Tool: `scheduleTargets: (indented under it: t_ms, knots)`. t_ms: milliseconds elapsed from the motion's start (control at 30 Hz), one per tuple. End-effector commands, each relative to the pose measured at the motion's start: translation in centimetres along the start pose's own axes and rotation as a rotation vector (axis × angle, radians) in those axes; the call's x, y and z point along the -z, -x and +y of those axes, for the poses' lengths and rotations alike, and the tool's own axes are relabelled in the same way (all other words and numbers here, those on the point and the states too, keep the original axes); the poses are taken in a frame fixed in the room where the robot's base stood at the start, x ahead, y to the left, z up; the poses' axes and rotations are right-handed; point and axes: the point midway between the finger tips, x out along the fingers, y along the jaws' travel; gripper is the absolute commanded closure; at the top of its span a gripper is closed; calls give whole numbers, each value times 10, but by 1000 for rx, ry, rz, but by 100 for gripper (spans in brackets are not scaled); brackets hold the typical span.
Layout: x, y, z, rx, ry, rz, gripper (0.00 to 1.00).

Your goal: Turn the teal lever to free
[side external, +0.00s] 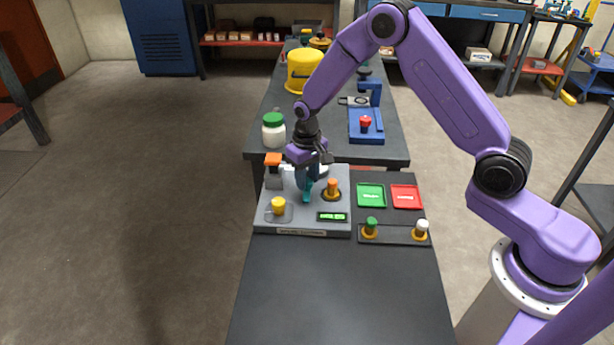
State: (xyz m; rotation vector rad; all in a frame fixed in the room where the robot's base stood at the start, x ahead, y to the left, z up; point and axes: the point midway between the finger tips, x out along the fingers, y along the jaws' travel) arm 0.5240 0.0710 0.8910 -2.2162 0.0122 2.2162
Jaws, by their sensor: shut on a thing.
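A grey control box (265,222) stands on the dark bench. The teal lever (307,193) rises from the middle of the box, its upper part hidden by my gripper. My gripper (309,172) points down over the box and is shut on the teal lever. A green-lit display (332,217) is at the front right of the box; its text is too small to read surely. Which position the lever is in cannot be told.
On the box are an orange-topped switch (273,160), a yellow knob (278,205) and an orange knob (332,187). To the right are a green tray (371,196), a red tray (406,197) and a strip with green (371,225) and white (421,228) knobs. The front bench is clear.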

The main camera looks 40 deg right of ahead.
Motion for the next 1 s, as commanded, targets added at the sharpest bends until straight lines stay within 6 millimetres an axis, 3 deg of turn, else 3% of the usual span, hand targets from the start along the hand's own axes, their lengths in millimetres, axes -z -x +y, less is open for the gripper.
scheduleTargets:
  t_ms: [367,400,467,500,833,1000]
  knots:
    - [-1,0,1,-1,-8,-5,97]
    - [-1,0,1,-1,-8,-5,63]
    - [-1,0,1,0,-7,-5,44]
    - [-1,0,0,0,-7,-4,41]
    - [0,3,0,0,-5,0,41]
    - [1,22,0,1,-5,4,41]
